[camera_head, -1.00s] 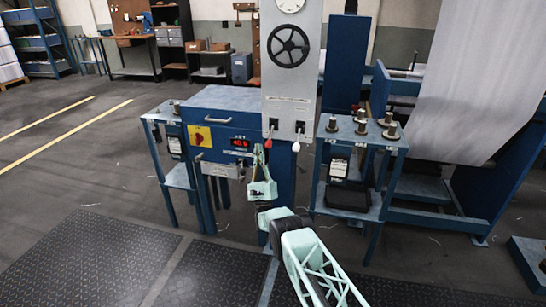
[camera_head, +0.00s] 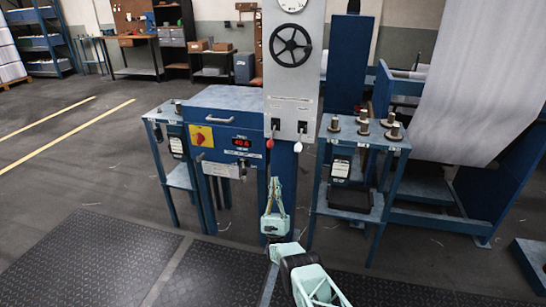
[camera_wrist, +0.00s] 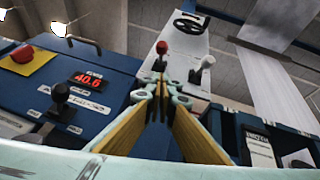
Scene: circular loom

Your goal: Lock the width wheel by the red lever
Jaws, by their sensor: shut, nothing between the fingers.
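The width wheel (camera_head: 290,45) is a black spoked handwheel on the upper face of a grey upright panel; it also shows in the wrist view (camera_wrist: 189,23). The red lever (camera_head: 270,143) hangs with its red ball at the panel's lower left edge. Its red knob shows in the wrist view (camera_wrist: 162,47), just beyond my fingertips. My gripper (camera_head: 275,181) is pale green and points up, below the red lever and apart from it. Its fingers are together in the wrist view (camera_wrist: 161,88), with nothing between them.
A white-knobbed lever (camera_head: 298,147) hangs close to the right of the red one. Left stands a blue cabinet (camera_head: 225,100) with a red switch (camera_head: 199,138) and a display reading about 40.6 (camera_head: 242,143). Right stands a blue stand (camera_head: 345,140) carrying several metal spools. Open floor lies left.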

